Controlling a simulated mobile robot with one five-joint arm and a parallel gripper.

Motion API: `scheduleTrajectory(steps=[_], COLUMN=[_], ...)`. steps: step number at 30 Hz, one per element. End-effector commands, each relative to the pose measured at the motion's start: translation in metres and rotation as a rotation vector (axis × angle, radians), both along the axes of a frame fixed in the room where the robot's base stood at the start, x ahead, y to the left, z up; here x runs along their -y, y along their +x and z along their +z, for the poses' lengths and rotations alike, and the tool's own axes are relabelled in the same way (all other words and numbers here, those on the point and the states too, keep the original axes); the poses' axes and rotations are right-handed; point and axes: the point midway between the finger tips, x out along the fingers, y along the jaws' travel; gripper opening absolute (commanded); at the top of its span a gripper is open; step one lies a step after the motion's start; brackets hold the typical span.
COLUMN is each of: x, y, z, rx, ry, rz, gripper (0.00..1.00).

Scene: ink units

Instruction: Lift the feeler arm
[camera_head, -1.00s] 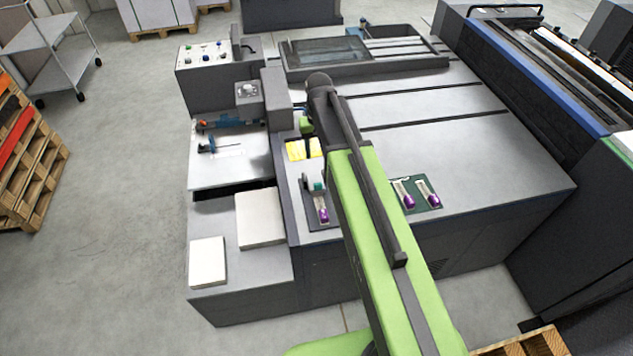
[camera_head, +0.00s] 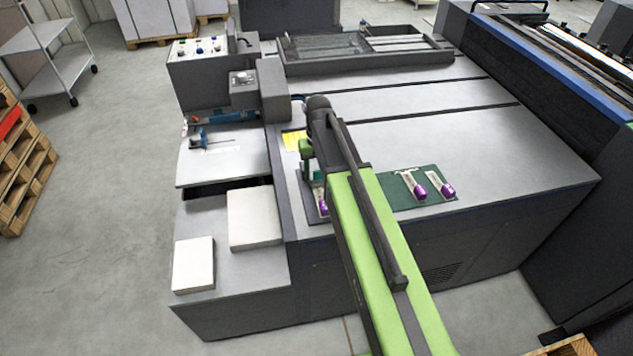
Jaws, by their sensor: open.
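A small blue fixture with a thin dark lever (camera_head: 200,138) stands on the pale side table at the machine's left. A blue bar (camera_head: 208,117) lies just behind it along the machine's edge. I cannot tell for sure which of these is the feeler arm. My gripper (camera_head: 308,170) points down over the left front part of the machine top, to the right of both blue parts and apart from them. It is small and partly hidden by my green and black arm. It is open and holds nothing that I can see.
Purple-handled tools (camera_head: 420,191) lie on a green mat (camera_head: 404,206); another is partly behind my arm. A yellow pad (camera_head: 292,141) is near my gripper. Two white paper stacks (camera_head: 254,219) sit on the lower left shelf. A grey control box (camera_head: 212,72) rises behind.

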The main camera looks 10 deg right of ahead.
Motion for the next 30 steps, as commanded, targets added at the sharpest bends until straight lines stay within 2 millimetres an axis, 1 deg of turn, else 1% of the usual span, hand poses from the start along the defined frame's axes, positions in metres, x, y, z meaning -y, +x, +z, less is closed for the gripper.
scheduleTrajectory(steps=[1,7,8,19,20,30], x=[-0.0002,-0.0004,-0.0005,-0.0009,-0.0009,-0.0012], y=[0.0,0.0,0.0,0.0,0.0,-0.0001], z=[-0.0037,-0.0013,-0.0013,-0.0014,-0.0014,-0.0015], rx=[0.0,0.0,0.0,0.0,0.0,0.0], ry=[0.0,0.0,0.0,0.0,0.0,0.0], rz=[0.0,0.001,0.001,0.001,0.001,0.002], gripper=[0.51,0.51,0.5,0.01,0.0,0.0])
